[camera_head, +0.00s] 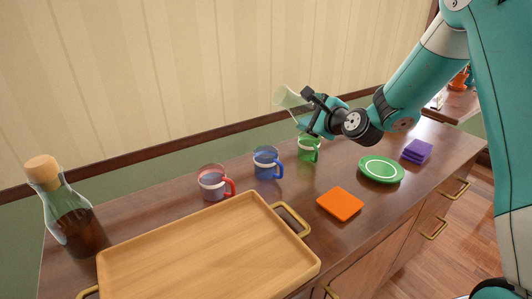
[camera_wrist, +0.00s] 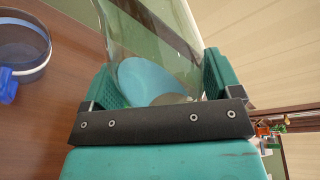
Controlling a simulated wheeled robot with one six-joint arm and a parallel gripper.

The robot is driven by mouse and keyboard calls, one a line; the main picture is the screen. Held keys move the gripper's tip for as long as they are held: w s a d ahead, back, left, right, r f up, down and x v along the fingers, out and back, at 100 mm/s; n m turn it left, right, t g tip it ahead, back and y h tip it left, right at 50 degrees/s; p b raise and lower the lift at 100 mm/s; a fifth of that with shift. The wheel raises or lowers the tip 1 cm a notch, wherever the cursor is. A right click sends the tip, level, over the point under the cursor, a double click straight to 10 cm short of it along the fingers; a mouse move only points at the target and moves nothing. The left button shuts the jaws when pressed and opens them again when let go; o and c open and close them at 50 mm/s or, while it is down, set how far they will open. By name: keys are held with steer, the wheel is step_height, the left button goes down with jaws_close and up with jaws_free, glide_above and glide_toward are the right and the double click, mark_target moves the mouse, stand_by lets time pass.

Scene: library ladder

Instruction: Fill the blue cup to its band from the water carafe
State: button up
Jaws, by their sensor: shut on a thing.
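My gripper (camera_head: 317,113) is shut on a clear glass carafe (camera_head: 292,103) and holds it above the counter, tilted with its pale top toward the upper left. In the wrist view the carafe (camera_wrist: 150,35) stands between the jaws (camera_wrist: 160,88), with a pale blue water surface low inside. The blue cup (camera_head: 267,165) stands upright on the counter, below and left of the carafe, with a whitish band around it. It also shows at the left edge of the wrist view (camera_wrist: 25,50), apart from the carafe. Its water level cannot be told.
A red cup (camera_head: 212,185) and a green cup (camera_head: 308,149) flank the blue cup. A corked bottle of dark liquid (camera_head: 75,225) stands far left. A wooden tray (camera_head: 210,255) lies in front. An orange square (camera_head: 340,204), green plate (camera_head: 381,170) and purple stack (camera_head: 417,150) lie right.

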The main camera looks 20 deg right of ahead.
steer(key=shift+d+f+n+h+b, duration=0.2)
steer(key=shift+n+h+b, duration=0.15)
steer(key=shift+n, duration=0.15)
stand_by(0.6)
steer(key=shift+d+f+n+b, duration=0.1)
steer(key=shift+f+n+b, duration=0.6)
steer(key=shift+f, duration=0.05)
stand_by(0.6)
steer(key=shift+a+r+n+h+p, duration=0.1)
steer(key=shift+a+n+h+p, duration=0.35)
steer(key=shift+a+n+p, duration=0.2)
stand_by(0.6)
steer(key=shift+a+r+n+h+p, duration=0.1)
steer(key=shift+n+h+p, duration=0.3)
steer(key=shift+n, duration=0.25)
stand_by(2.4)
steer(key=shift+f, duration=0.25)
stand_by(1.0)
